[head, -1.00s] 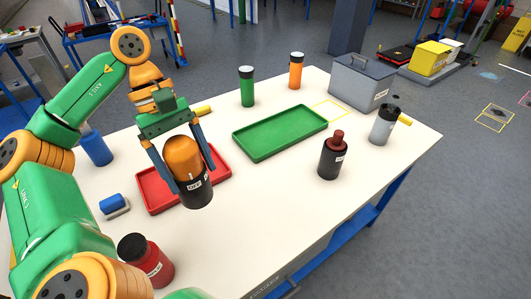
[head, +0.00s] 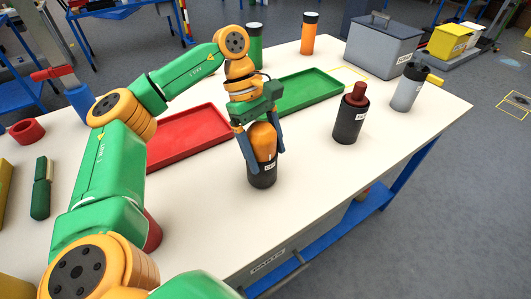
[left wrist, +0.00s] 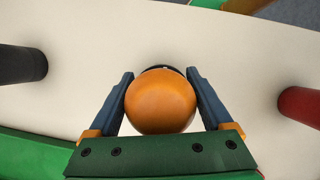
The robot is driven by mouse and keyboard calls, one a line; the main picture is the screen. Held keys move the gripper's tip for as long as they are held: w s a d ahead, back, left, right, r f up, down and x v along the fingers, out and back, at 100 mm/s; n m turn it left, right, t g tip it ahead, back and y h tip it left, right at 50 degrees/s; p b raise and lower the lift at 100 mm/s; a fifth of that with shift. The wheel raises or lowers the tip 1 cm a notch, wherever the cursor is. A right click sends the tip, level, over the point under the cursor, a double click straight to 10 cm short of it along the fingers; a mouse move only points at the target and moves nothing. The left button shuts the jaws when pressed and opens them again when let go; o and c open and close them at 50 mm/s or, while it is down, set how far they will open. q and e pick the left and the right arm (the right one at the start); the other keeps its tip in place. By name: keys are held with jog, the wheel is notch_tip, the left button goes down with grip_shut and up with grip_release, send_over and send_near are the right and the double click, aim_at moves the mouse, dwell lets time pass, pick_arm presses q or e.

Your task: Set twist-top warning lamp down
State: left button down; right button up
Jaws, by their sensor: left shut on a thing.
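The warning lamp has an orange dome (head: 263,138) on a black base (head: 262,175) with a white label. It is upright over the front middle of the white table (head: 210,235). My left gripper (head: 260,158) is shut on the lamp from above, one blue finger on each side of the dome. In the left wrist view the orange dome (left wrist: 160,103) sits between both fingers. I cannot tell whether the base touches the table or hovers just above it. My right gripper is not in view.
A red tray (head: 187,133) and green tray (head: 310,88) lie behind the lamp. A black jar with red top (head: 349,121) and a grey canister (head: 407,90) stand to the right. A grey box (head: 383,45) is at the back. The tabletop just around the lamp is clear.

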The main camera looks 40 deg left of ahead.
aim_at(257, 123)
pick_arm(q)
jog(key=shift+w+f, duration=0.1)
jog(key=shift+f, duration=0.3)
grip_release()
jog(key=p+v, duration=0.1)
jog(key=v, duration=0.5)
jog(key=shift+d+r, duration=0.1)
jog(key=p+v, duration=0.3)
jog(key=v, duration=0.2)
jog(key=shift+r+p, duration=0.35)
jog(key=shift+p, duration=0.05)
jog(key=shift+a+r, duration=0.2)
jog(key=shift+r, duration=0.05)
jog(key=shift+f, duration=0.1)
